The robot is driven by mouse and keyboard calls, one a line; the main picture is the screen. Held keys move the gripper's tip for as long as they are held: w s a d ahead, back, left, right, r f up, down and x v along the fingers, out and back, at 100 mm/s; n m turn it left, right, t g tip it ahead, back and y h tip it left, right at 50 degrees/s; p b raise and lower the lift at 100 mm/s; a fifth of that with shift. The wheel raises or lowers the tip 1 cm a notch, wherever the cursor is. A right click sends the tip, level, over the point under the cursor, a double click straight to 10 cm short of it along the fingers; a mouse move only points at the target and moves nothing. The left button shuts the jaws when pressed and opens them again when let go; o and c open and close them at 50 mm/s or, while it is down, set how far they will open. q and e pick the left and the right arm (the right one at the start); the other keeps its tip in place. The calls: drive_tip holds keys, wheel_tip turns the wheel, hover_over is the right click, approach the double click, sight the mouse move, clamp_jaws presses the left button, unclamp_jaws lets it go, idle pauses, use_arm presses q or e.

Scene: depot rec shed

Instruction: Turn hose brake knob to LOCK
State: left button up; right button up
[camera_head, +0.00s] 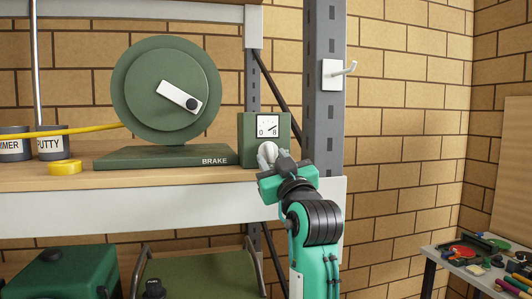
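A green box (246,140) with a white dial plate (267,125) stands on the shelf at the right end of the reel's base. The base (160,158) carries the word BRAKE at its right end. A pale rounded knob (267,151) shows low on the front of the box, below the dial. No LOCK mark is readable.
A green hose reel (165,65) with a white crank stands left of the box, with a yellow hose (70,131) leading left. A cluttered table (432,249) stands at lower right.

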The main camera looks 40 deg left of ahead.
use_arm(q)
drive_tip(key=shift+a+r, duration=0.1)
drive_tip(key=shift+r, duration=0.1)
drive_tip(key=shift+s+d+r, duration=0.1)
drive_tip(key=shift+d, duration=0.15)
drive_tip(key=shift+c, duration=0.3)
clamp_jaws()
use_arm(e)
drive_tip(key=shift+d, duration=0.35)
use_arm(q)
drive_tip(key=shift+a+m, duration=0.1)
drive_tip(key=shift+m, duration=0.2)
drive_tip(key=shift+m+t+h, duration=0.5)
drive_tip(key=shift+m+t, duration=0.1)
drive_tip(key=shift+m, duration=0.6)
drive_tip(key=shift+s+m+t+p, duration=0.1)
drive_tip(key=shift+m+t+p, duration=0.25)
drive_tip(key=shift+m, duration=0.25)
use_arm(e)
drive_tip(key=shift+a+r, duration=0.3)
drive_tip(key=shift+a, duration=0.3)
drive_tip(key=shift+d, duration=0.25)
